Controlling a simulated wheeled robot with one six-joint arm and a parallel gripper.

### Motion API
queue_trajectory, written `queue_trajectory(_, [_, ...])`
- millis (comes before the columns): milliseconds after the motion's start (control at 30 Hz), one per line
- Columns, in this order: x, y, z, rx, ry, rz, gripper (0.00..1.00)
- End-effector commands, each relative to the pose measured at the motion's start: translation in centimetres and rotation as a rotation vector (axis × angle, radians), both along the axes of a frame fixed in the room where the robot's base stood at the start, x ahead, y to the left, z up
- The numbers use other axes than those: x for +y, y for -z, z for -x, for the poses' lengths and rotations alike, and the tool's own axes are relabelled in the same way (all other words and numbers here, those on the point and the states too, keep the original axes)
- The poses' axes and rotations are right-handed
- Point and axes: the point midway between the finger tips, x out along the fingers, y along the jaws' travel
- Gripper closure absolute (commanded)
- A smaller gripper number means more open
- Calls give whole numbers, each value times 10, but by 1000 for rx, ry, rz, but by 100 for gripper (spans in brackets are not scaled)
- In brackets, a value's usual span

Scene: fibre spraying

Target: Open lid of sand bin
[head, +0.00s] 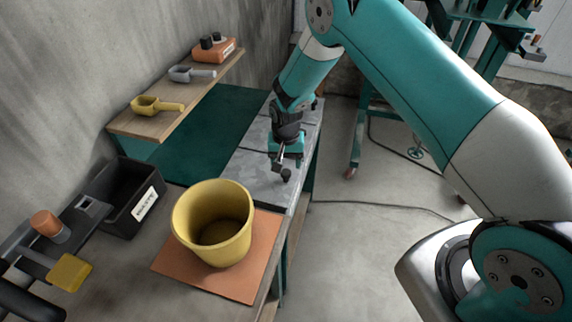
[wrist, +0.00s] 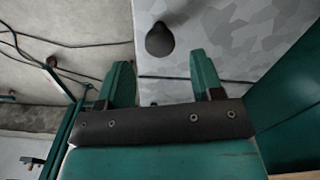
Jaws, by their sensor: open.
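A grey mottled metal lid (head: 252,178) lies flat and closed in the bench, with a dark round knob (head: 286,174) near its right edge. The wrist view shows the lid (wrist: 235,40) and the knob (wrist: 160,40) ahead of the fingertips. My gripper (head: 285,158) points down over the lid, just behind the knob. In the wrist view my gripper (wrist: 162,72) is open and empty, its two green fingers apart, with the knob beyond the gap between them. A seam divides this lid from a second grey panel (head: 256,134) behind it. What is under the lid is hidden.
A yellow bucket (head: 180,218) stands on an orange mat (head: 236,283) in front of the lid. A black bin (head: 121,215) is at left. A wooden shelf (head: 150,128) with scoops hangs along the wall. Open floor (head: 345,245) lies right of the bench.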

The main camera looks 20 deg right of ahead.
Motion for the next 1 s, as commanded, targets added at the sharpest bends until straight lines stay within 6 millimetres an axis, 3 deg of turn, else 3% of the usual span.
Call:
queue_trajectory(233, [0, 31, 0, 1, 0, 0, 40])
queue_trajectory(600, [0, 38, 0, -1, 0, -1, 40])
queue_trajectory(867, [0, 38, 0, 0, 0, 0, 97])
queue_trajectory(1000, [-1, 38, 0, 0, 1, 0, 100])
